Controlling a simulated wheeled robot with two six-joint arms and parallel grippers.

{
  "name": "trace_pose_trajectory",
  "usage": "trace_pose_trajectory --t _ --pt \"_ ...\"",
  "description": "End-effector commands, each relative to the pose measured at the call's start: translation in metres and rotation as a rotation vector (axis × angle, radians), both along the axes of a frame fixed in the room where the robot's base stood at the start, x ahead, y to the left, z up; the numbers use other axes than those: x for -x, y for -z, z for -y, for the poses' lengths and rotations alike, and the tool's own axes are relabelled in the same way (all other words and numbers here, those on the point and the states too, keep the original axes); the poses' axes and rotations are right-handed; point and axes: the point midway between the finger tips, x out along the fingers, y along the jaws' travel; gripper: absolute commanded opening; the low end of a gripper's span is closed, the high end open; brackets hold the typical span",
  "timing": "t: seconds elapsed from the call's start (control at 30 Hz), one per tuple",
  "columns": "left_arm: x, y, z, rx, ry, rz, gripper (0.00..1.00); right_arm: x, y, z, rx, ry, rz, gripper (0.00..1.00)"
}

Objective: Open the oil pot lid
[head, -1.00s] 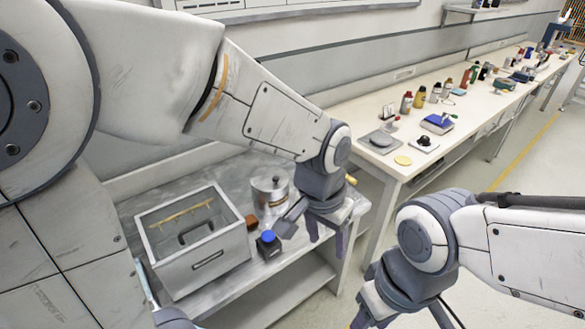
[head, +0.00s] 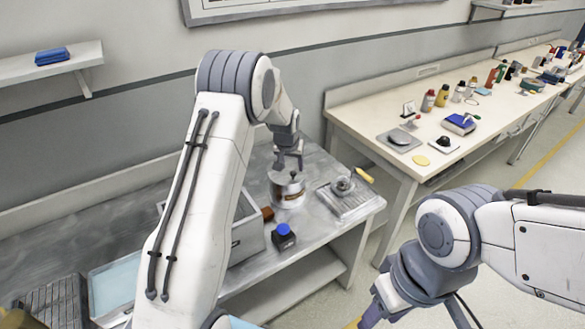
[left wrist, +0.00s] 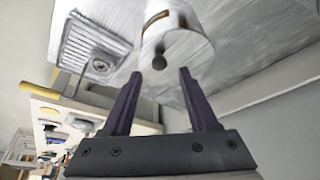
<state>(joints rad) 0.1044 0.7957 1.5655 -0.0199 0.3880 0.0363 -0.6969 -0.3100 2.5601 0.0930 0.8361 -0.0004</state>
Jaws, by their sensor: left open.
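The oil pot (head: 287,193) is a silver metal can with a brown label band, standing on the grey bench, its lid on with a small dark knob. My left gripper (head: 289,160) is just above the pot, pointing down, open and empty. In the left wrist view the pot (left wrist: 182,30) and its lid knob (left wrist: 160,62) show ahead of the open fingers (left wrist: 158,85); the knob lies between their lines, just beyond the tips. My right gripper is at the lower right in the head view, its fingertips mostly out of frame.
A dark bottle with a blue cap (head: 284,238) and a small brown block (head: 267,213) stand close in front of the pot. A grey box (head: 247,240) is left, partly behind my arm.

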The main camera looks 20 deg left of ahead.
Motion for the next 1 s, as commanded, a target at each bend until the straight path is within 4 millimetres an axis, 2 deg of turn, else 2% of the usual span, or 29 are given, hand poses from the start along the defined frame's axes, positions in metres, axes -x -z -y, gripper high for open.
trace_pose_trajectory --t 0.1,0.23,0.6,0.67,0.7,0.77,1.0 --pt "-0.007 0.017 0.000 0.000 0.001 -0.002 0.59 0.000 -0.005 0.000 0.000 0.000 0.000 0.50" --pt "-0.012 0.029 -0.001 0.000 0.001 -0.001 0.59 0.000 -0.007 0.000 0.000 0.000 0.000 0.50" --pt "-0.014 0.035 -0.001 -0.001 0.001 0.001 0.59 0.000 -0.007 0.000 0.000 0.000 0.000 0.50" --pt "-0.014 0.035 -0.001 -0.001 0.001 0.001 0.36 0.000 -0.007 0.000 0.000 0.000 0.000 0.50" --pt "-0.014 0.035 -0.001 0.000 0.001 0.000 0.21 0.000 -0.007 0.000 0.000 0.000 0.000 0.50" --pt "-0.014 0.035 -0.001 0.000 0.001 0.000 0.00 0.000 -0.007 0.000 0.000 0.000 0.000 0.50" --pt "-0.014 0.034 -0.001 0.000 0.001 0.000 0.00 0.000 -0.008 0.000 0.000 0.000 0.000 0.50"
